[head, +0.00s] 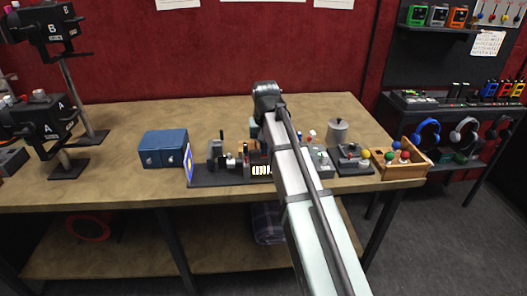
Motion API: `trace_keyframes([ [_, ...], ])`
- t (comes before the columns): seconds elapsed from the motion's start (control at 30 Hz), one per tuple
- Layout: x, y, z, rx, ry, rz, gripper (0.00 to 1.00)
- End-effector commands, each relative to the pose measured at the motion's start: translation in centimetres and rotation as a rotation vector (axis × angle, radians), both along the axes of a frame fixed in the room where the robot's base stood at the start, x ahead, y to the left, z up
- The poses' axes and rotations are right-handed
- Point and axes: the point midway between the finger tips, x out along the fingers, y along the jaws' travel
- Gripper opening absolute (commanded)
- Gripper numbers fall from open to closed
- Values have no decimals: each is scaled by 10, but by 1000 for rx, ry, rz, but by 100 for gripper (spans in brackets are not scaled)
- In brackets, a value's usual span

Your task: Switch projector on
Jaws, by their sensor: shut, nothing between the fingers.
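A dark control panel (205,180) stands near the front edge of the wooden table, with several levers and switches on it. A small bright label (261,170) with dark marks shows on its front. A smaller dark panel (349,168) with knobs sits to the right. I cannot tell which control belongs to the projector, and I see no projector that I can name for sure. My arm rises from the lower right across the panel and covers its right part. My gripper's fingers do not show; they are hidden behind the arm or out of sight.
A blue box (163,146) with two knobs and a blue-and-yellow card (188,164) stand left. A grey canister (337,132) and a wooden tray (417,171) of coloured balls are right. Two black devices on stands are far left. The table's back is clear.

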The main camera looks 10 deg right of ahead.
Motion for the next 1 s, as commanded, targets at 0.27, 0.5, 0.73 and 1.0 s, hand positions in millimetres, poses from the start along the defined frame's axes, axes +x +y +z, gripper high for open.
trace_keyframes([
  [0.27, 0, 0, 12, 0, 0, 0, 0],
  [0.5, 0, 0, 27, 0, 0, 0, 0],
  [0.73, 0, 0, 42, 0, 0, 0, 0],
  [1.0, 0, 0, 60, 0, 0, 0, 0],
])
